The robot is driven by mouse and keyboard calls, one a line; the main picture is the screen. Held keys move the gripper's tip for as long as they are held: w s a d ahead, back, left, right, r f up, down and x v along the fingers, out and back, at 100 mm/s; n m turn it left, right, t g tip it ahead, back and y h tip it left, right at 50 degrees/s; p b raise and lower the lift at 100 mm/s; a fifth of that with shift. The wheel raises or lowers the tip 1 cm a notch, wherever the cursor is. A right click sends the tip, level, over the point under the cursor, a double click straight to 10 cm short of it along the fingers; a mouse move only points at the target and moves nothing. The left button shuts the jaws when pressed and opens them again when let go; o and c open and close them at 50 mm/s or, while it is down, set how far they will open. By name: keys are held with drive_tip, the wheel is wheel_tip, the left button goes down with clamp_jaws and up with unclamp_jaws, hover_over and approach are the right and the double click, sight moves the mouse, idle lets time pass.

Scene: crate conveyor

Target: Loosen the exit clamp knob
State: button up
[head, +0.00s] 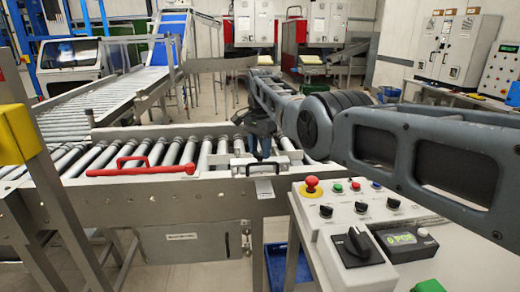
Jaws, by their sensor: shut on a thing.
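My gripper (261,155) points down over the conveyor rail, right of the picture's middle left. Its jaws are shut at a light grey clamp block (262,169) on the near rail. The exit clamp knob is mostly hidden by my gripper; the jaws appear to be closed around it. How far the knob is turned cannot be seen. My arm reaches in from the right, above the control panel.
A roller conveyor (170,197) runs across, with a red handle (145,166) on its near rail. A control box (360,212) with an emergency stop (311,184) stands below my arm. A yellow-topped post (18,132) is at left. A blue bin (277,262) sits below.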

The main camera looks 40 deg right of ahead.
drive_tip(key=n, duration=0.4)
drive_tip(key=shift+n, duration=0.3)
drive_tip(key=n, duration=0.3)
drive_tip(key=shift+r+n, duration=0.1)
drive_tip(key=shift+n, duration=0.3)
drive_tip(key=n, duration=0.3)
drive_tip(key=shift+w, duration=0.1)
drive_tip(key=shift+n, duration=2)
drive_tip(key=o, duration=1.1)
drive_tip(key=shift+c, duration=0.2)
